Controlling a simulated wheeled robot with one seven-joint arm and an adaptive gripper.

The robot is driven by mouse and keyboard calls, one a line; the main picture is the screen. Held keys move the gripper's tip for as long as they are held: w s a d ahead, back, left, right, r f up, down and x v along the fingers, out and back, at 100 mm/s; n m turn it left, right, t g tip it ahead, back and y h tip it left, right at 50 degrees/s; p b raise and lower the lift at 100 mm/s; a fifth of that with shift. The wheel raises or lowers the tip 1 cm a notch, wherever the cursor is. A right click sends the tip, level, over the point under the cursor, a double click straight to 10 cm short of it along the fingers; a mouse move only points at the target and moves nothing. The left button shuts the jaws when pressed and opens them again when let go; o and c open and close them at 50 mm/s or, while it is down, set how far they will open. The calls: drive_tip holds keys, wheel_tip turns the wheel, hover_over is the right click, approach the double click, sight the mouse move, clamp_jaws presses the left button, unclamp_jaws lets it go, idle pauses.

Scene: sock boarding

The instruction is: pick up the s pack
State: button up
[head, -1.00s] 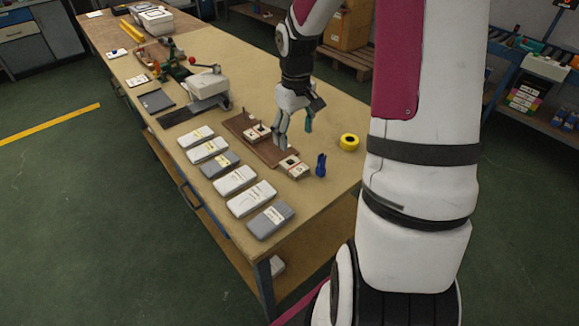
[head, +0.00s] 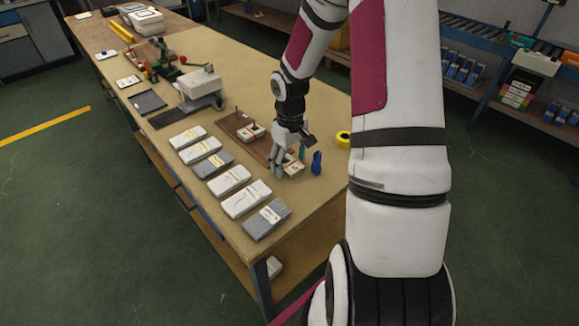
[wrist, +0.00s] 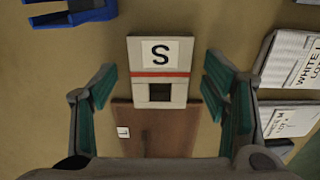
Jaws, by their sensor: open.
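The S pack (wrist: 160,53) is a pale block with a black letter S on its label, a red stripe and a dark square below. In the wrist view it lies at the end of a brown board (wrist: 150,135), ahead of and between my open fingers. In the head view the S pack (head: 293,165) is partly hidden by my gripper (head: 285,168), which is low over the board's near end. My gripper (wrist: 159,92) is open, with green pads on both sides and nothing between them gripped. Whether the fingers touch the pack cannot be told.
A blue object (head: 316,163) stands close beside the pack. A yellow tape roll (head: 343,138) lies farther right, partly behind my arm. A row of white and grey sock packs (head: 229,181) lies to the left. Another small pack (head: 251,132) sits on the board.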

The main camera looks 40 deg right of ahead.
drive_tip(key=c, duration=1.3)
drive_tip(key=shift+r, duration=0.15)
